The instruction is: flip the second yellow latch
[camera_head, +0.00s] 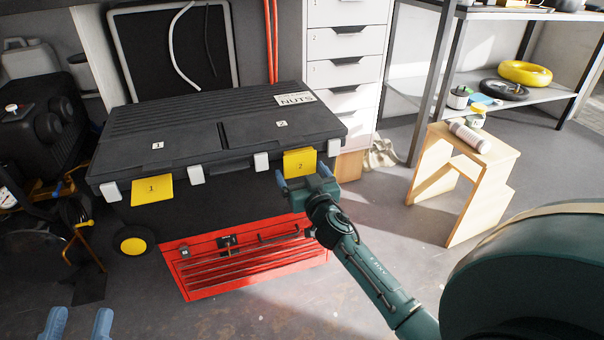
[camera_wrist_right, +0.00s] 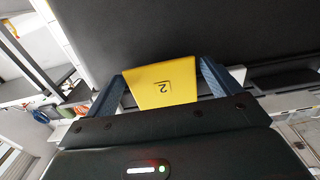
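A black toolbox (camera_head: 215,128) has two yellow latches on the front edge of its lid. The first latch (camera_head: 152,190), marked 1, is at the left, and its panel hangs below the lid edge. The second latch (camera_head: 299,160), marked 2, is at the right. My right gripper (camera_head: 302,174) is open in front of it. In the right wrist view the second latch (camera_wrist_right: 162,84) lies between the two blue fingers (camera_wrist_right: 162,70), one on each side. Whether they touch it I cannot tell. My left gripper (camera_head: 79,323) is open and empty at the bottom left, away from the toolbox.
A red tool chest (camera_head: 245,262) stands below the lid's front. A wooden step stool (camera_head: 465,165) with a cylindrical item on it and a metal shelf (camera_head: 560,92) are at the right. White drawers (camera_head: 345,45) are behind. The floor at front centre is clear.

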